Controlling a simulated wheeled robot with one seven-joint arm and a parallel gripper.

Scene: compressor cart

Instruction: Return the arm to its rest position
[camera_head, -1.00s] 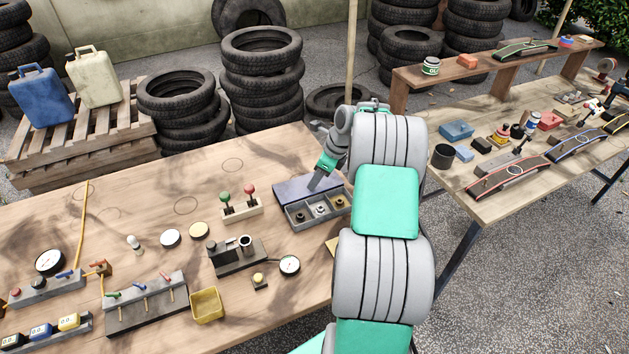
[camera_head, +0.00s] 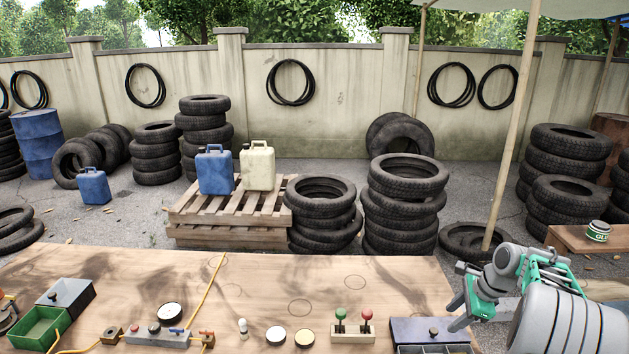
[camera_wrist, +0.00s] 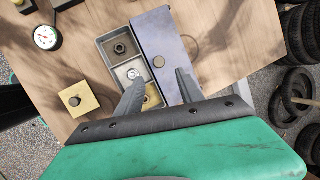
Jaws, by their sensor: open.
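My gripper (camera_head: 457,313) is at the lower right of the head view, beside the compartment box with the slate-blue lid (camera_head: 415,328). In the wrist view my gripper (camera_wrist: 159,78) has its two dark fingers apart with nothing held between them. The fingers overlap the box in that picture; the lid (camera_wrist: 160,38) lies to the right of a row of grey compartments (camera_wrist: 109,36). Nuts or rings sit in the compartments, and the nearest one is partly hidden by a finger. My arm fills the lower right corner of the head view.
The wooden table (camera_head: 250,290) holds a two-lever switch block (camera_head: 352,331), a gauge (camera_head: 169,313), a green bin (camera_head: 38,328) and round caps. A pole (camera_head: 515,130) rises behind my arm. Tyre stacks (camera_head: 405,205) and a pallet (camera_head: 230,232) stand beyond the table.

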